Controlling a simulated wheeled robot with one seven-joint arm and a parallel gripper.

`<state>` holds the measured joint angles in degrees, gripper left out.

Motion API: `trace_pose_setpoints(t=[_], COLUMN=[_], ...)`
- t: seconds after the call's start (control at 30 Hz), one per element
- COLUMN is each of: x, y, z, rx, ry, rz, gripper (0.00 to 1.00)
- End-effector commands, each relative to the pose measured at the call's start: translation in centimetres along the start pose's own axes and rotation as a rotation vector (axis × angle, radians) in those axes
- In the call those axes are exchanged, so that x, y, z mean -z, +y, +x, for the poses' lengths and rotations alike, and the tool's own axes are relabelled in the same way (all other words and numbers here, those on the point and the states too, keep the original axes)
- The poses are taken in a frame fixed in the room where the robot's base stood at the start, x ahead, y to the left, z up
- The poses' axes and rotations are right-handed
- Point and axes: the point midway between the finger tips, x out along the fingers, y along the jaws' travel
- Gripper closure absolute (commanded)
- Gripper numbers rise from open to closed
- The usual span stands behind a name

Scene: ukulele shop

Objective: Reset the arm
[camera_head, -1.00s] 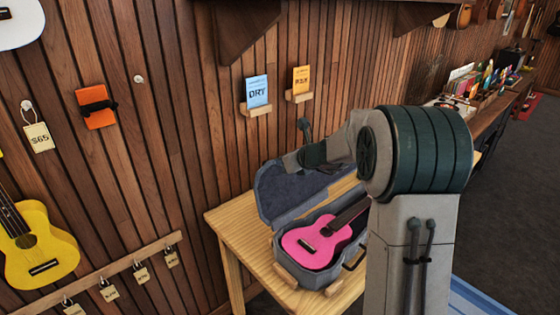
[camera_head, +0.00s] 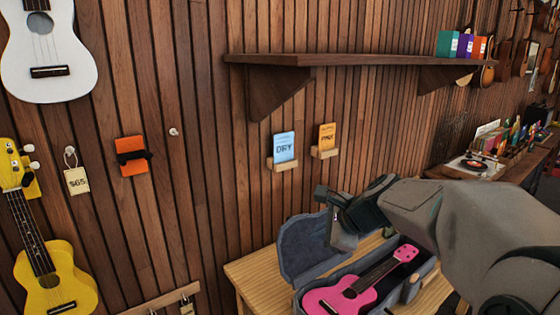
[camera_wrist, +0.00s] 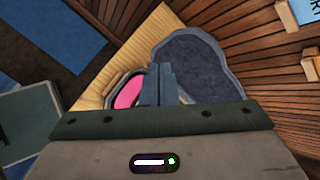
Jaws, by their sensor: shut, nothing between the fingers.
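My arm reaches in from the right of the head view, above the wooden table. My gripper (camera_head: 343,241) points down in front of the open case lid, and its fingers are together and empty. In the wrist view, the closed fingers (camera_wrist: 163,84) stand in front of the case and hide part of it. A pink ukulele (camera_head: 345,298) lies in the open grey case (camera_head: 305,250), and a piece of it shows in the wrist view (camera_wrist: 129,92).
The case stands on a wooden table (camera_head: 252,272) against the slatted wall. A blue card (camera_head: 284,147) and an orange card (camera_head: 327,136) sit on small wall holders below a shelf (camera_head: 360,62). Yellow (camera_head: 55,280) and white (camera_head: 48,50) ukuleles hang at left.

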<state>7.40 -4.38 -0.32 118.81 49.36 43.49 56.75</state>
Motion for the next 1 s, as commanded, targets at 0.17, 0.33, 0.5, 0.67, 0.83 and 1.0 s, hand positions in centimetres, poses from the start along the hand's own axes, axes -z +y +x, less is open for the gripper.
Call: trace_pose_setpoints(t=[0.17, 0.33, 0.5, 0.67, 0.83, 1.0], x=[0.2, 2.4, 4.7, 5.7, 5.8, 5.8], y=[8.7, 15.5, 19.5, 20.9, 20.9, 20.9], z=[-3.4, -6.4, -8.6, -9.3, -9.4, -9.4], rx=[-0.174, -0.373, -0.539, -0.612, -0.620, -0.619], ry=[0.102, 0.165, 0.189, 0.193, 0.193, 0.193], rz=[-0.624, -1.175, -1.544, -1.683, -1.698, -1.695], gripper=[1.00, 1.00, 1.00, 1.00, 1.00, 1.00])
